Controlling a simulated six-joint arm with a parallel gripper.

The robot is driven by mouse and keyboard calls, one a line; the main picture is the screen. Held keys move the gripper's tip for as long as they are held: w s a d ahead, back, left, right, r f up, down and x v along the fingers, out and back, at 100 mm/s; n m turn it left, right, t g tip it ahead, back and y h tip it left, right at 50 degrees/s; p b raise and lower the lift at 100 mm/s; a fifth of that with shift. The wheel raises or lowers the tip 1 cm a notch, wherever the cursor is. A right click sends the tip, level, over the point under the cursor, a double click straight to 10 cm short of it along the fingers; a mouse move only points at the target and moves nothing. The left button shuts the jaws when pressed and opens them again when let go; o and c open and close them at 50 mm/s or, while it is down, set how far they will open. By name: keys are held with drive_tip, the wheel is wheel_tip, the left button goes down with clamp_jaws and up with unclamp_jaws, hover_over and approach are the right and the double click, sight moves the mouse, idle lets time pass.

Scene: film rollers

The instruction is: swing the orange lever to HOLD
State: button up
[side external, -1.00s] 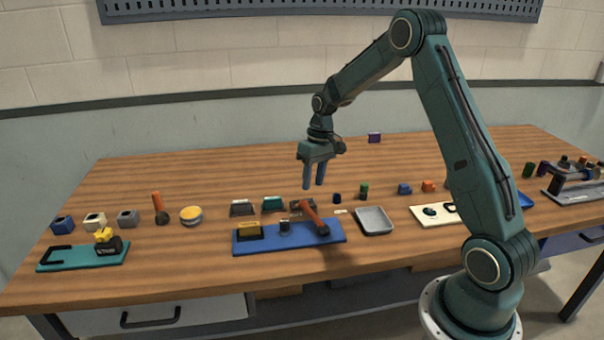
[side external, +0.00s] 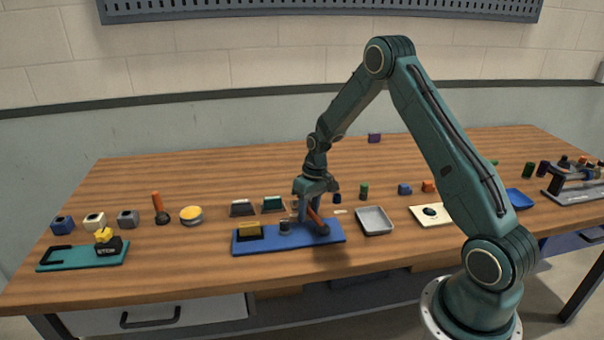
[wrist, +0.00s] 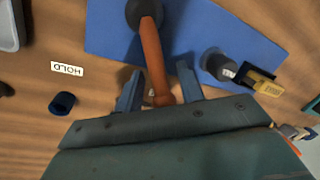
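The orange lever (side external: 314,218) leans up from a dark pivot near the right end of a blue base plate (side external: 262,247). In the wrist view the lever (wrist: 154,60) runs from its pivot down between my fingers. My gripper (side external: 307,218) is lowered over the lever, and in the wrist view my gripper (wrist: 159,85) is open, with a visible gap on both sides of the lever. The white HOLD label (wrist: 67,68) lies on the table, upside down to the left in the wrist view; it also shows right of the plate in the side view (side external: 341,211).
A dark blue cylinder (wrist: 62,103) stands near the HOLD label. A grey post (side external: 285,227) and a yellow-topped block (side external: 249,230) are on the plate, left of the lever. A grey tray (side external: 374,221) lies to the right. Small dark blocks (side external: 273,204) stand behind the plate.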

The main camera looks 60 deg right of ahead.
clamp_jaws()
drive_tip(key=shift+d+m, duration=0.2)
drive_tip(key=shift+m, duration=0.1)
drive_tip(key=m, duration=0.1)
drive_tip(key=d+m, duration=0.1)
drive_tip(key=m, duration=0.1)
drive_tip(key=shift+s+d+r+t, duration=0.1)
drive_tip(key=shift+s+d+t, duration=0.2)
drive_tip(key=shift+s+t, duration=0.1)
drive_tip(key=m, duration=0.1)
drive_tip(key=d+m, duration=0.1)
drive_tip(key=s+m, duration=0.1)
drive_tip(key=shift+s+d+m+h, duration=0.1)
drive_tip(key=shift+d+m+h, duration=0.2)
drive_tip(key=shift+m, duration=0.1)
drive_tip(key=m, duration=0.1)
drive_tip(key=s+m, duration=0.1)
drive_tip(key=shift+s+d+m+t, duration=0.15)
drive_tip(key=shift+d+m+t, duration=0.15)
drive_tip(key=shift+d+t, duration=0.1)
drive_tip(key=shift+s+d+m+h, duration=0.2)
drive_tip(key=shift+s+m, duration=0.25)
drive_tip(key=shift+m, duration=0.45)
drive_tip(key=shift+s+d+m+h, duration=0.1)
drive_tip(key=shift+s+m+h, duration=0.3)
drive_tip(key=shift+m, duration=0.5)
drive_tip(key=shift+s, duration=0.1)
